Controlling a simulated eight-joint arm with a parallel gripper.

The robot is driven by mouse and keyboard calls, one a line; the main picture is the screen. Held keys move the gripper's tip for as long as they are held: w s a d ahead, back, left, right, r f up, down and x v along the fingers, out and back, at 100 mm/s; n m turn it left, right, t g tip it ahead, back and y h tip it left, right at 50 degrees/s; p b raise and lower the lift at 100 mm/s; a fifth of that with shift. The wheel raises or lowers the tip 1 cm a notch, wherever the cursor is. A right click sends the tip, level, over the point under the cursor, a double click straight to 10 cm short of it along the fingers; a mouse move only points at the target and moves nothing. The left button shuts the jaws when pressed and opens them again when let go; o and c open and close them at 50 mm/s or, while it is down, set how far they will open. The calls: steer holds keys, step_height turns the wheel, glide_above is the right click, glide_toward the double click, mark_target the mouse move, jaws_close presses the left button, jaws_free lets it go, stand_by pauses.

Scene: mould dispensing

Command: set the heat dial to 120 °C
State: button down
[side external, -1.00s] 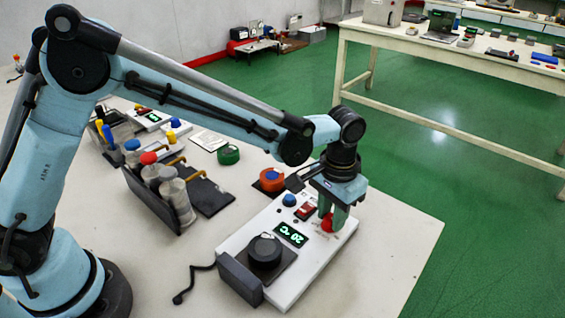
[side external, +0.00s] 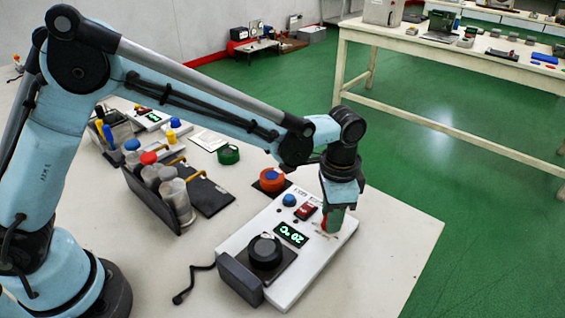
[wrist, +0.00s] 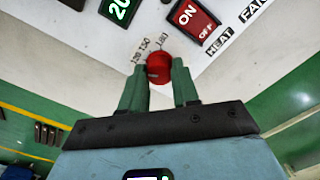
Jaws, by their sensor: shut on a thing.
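The red heat dial (wrist: 159,68) sits on the white hotplate unit (side external: 325,252). My gripper (side external: 331,222) points down at the unit's far right end, shut on the dial. In the wrist view my gripper (wrist: 159,80) has one green finger on each side of the dial. Printed scale numbers, seemingly 120, 150 and 180, stand around the dial's far side. Where the dial points is too small to tell. The lit display (side external: 291,235) reads 20 °C. The red power switch (wrist: 192,20) marked ON and OFF is beside the dial.
A dark rack with capped bottles (side external: 175,196) stands to the left. The table's right side is clear.

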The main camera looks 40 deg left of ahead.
steer(key=shift+m, duration=0.6)
steer(key=c, duration=0.8)
jaws_free()
steer(key=shift+r, duration=0.1)
step_height(320, 180, up, 12)
steer(key=s+a+r+n+t, duration=0.1)
steer(key=s+a+n+t, duration=0.1)
steer(key=a, duration=0.4)
steer(key=s+a+r+n+t, duration=0.1)
steer(key=s+a+r+n, duration=0.15)
steer(key=a, duration=0.35)
steer(key=s+a+f+n+t, duration=0.1)
steer(key=s+a+n, duration=0.1)
steer(key=a, duration=0.1)
steer(key=s+a+f+n+t, duration=0.1)
steer(key=s+a+f, duration=0.1)
steer(key=s+a, duration=0.1)
steer(key=s+a+f+n+t, duration=0.2)
steer(key=s+a, duration=0.1)
steer(key=shift+a+n, duration=0.15)
steer(key=shift+n, duration=0.2)
